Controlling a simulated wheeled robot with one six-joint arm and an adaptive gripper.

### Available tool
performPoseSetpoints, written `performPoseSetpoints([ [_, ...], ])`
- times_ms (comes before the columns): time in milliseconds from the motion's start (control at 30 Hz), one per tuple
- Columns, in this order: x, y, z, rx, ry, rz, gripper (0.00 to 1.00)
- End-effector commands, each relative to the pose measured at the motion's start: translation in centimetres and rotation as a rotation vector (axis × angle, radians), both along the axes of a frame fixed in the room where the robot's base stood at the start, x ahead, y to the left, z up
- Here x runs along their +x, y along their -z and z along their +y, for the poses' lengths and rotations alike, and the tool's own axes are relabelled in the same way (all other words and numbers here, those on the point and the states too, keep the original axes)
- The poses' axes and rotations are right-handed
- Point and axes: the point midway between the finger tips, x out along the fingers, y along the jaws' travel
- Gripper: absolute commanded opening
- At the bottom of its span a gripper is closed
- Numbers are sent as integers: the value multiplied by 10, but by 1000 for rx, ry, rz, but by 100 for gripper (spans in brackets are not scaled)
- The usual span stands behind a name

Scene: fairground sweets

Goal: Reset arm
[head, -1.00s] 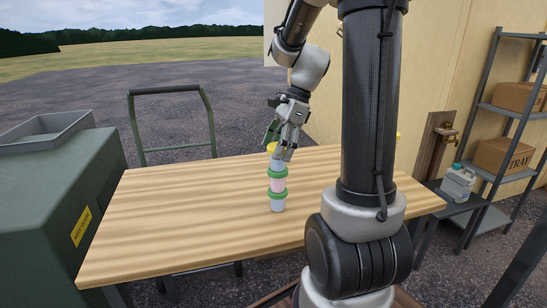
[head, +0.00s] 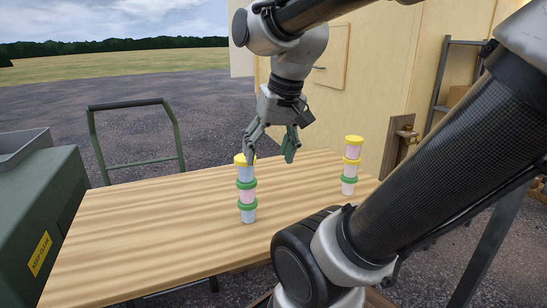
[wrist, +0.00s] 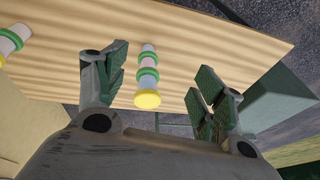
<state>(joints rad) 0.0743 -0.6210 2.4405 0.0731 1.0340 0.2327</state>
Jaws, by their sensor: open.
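A stack of three lidded tubs (head: 247,196) stands upright on the wooden table, with a yellow lid on top and green lids below. It also shows in the wrist view (wrist: 148,76), lying between my fingers in the picture. My gripper (head: 270,153) is open and empty at the stack's upper end. In the head view its left finger overlaps the yellow lid; I cannot tell whether it touches. In the wrist view (wrist: 160,88) gaps show on both sides of the stack. A second stack (head: 349,170) with two yellow lids and one green stands further right.
The wooden table (head: 150,225) is bare to the left of the stacks. A green cabinet (head: 75,205) with a grey tray on top stands at the left. A green metal frame (head: 134,105) rises behind the table. A cream wall (head: 390,60) closes the back right.

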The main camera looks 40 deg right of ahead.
Motion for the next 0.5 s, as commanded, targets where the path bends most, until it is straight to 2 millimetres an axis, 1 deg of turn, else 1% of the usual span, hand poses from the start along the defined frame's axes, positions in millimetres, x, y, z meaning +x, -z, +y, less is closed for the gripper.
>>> performPoseSetpoints([
  [33,-9,4,2,-46,-99,-32,69],
  [100,-17,8,2,-100,-210,-64,69],
  [200,-21,12,2,-142,-293,-85,69],
  [500,-22,12,2,-150,-309,-89,69],
])
